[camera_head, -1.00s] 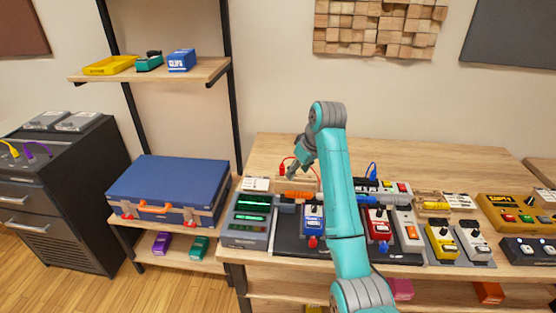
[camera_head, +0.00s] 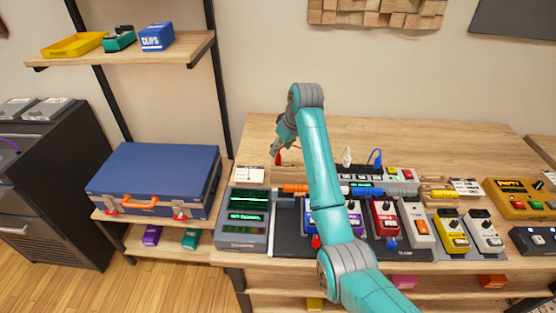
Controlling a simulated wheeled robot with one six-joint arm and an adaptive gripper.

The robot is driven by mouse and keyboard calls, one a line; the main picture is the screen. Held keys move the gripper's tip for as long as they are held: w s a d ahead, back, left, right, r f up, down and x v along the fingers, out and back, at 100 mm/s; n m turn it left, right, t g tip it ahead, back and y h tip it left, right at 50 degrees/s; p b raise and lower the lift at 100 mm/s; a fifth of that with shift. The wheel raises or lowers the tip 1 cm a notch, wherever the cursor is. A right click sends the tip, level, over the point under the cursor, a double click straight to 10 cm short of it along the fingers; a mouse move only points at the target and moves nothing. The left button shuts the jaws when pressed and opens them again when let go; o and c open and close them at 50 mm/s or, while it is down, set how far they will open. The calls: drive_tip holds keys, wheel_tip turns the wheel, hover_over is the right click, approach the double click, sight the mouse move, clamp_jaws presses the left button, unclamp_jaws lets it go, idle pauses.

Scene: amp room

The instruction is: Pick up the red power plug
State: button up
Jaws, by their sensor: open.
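The red power plug (camera_head: 278,160) stands small and upright at the back of the wooden desk, left of my arm. Part of its red cable (camera_head: 295,148) shows beside it. My gripper (camera_head: 276,149) is open and points down just above the plug, overlapping its top in this view. I cannot tell whether the fingers touch the plug or are around it. A white plug (camera_head: 347,156) and a blue plug (camera_head: 376,158) stand farther right, behind my arm.
The desk (camera_head: 450,145) is bare toward the wall. Several effect pedals, such as a red one (camera_head: 385,218) and a yellow one (camera_head: 452,232), fill its front. A device with green displays (camera_head: 243,215) stands at its left edge. A blue case (camera_head: 155,172) sits left of the desk.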

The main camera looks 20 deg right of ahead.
sight(279, 154)
drive_tip(key=shift+x, duration=2.6)
drive_tip(key=shift+d, duration=0.15)
clamp_jaws()
